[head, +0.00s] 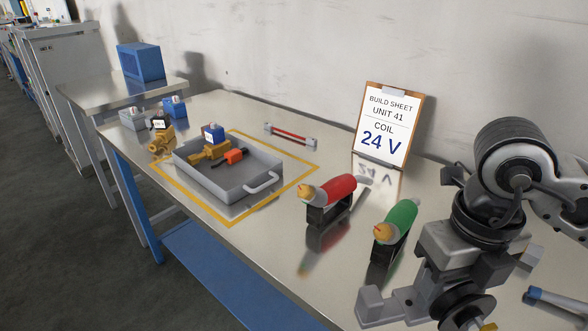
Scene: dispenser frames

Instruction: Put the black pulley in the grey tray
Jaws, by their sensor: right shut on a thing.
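The grey tray (236,191) sits on the steel bench inside a yellow outlined rectangle. It holds a brass valve with a blue top (212,143) and a small orange part with black ends (234,156). My right gripper (425,305) is at the lower right, in front of and right of the tray. It is shut on a round dark part, which looks like the black pulley (463,304); the gripper partly covers it. The pulley is well apart from the tray. My left gripper is not in view.
Red (335,189) and green (401,217) bottle-like tools lie in black stands between tray and gripper. A build sheet (388,128) stands behind. A red-barred part (290,135) lies behind the tray; another brass valve (161,142) and small blocks (174,107) are left.

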